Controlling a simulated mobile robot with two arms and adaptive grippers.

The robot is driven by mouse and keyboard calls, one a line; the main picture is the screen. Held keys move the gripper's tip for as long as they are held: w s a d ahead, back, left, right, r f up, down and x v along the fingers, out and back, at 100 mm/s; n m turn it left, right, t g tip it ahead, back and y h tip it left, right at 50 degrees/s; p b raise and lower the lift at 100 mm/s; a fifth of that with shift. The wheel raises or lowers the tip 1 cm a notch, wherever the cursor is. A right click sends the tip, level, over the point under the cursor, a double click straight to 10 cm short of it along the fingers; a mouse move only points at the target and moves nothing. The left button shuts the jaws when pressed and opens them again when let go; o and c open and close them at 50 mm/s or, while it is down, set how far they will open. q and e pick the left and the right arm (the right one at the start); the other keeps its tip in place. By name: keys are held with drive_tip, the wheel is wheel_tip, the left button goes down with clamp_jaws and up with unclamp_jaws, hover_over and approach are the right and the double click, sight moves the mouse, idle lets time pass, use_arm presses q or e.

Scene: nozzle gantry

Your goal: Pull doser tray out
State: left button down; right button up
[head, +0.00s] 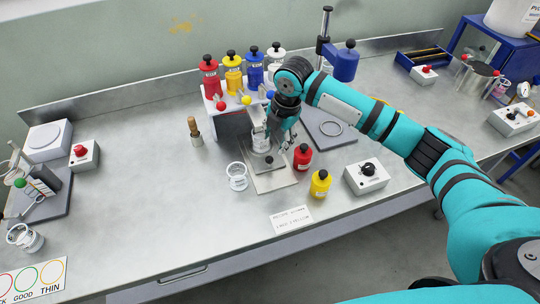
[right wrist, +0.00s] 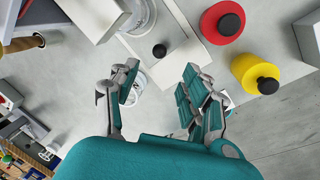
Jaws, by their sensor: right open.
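The doser tray (head: 272,181) is a flat grey plate at the foot of the white dosing gantry (head: 232,119), with a small black knob on it. Its front part sticks out over the table; its back is hidden under the gantry. A clear cup (head: 261,143) stands at its back. My right gripper (head: 284,142) is above the tray, near the cup and knob. In the right wrist view its fingers (right wrist: 160,84) are spread and empty, with the tray (right wrist: 182,58) and its knob (right wrist: 159,51) beyond them. My left gripper is out of view.
A red bottle (head: 302,157), a yellow bottle (head: 320,183) and a black-knobbed control box (head: 367,178) stand right of the tray. A clear ring-shaped cup (head: 237,176) stands left of it. A label card (head: 291,220) lies in front. The left middle of the table is clear.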

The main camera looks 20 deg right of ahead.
sight(270, 157)
drive_tip(key=f, duration=0.3)
drive_tip(key=w+f+p, duration=0.1)
drive_tip(key=f, duration=0.2)
drive_tip(key=a+f, duration=0.1)
drive_tip(key=f, duration=0.3)
drive_tip(key=shift+w+a+f, duration=0.1)
drive_tip(key=shift+w, duration=0.15)
clamp_jaws()
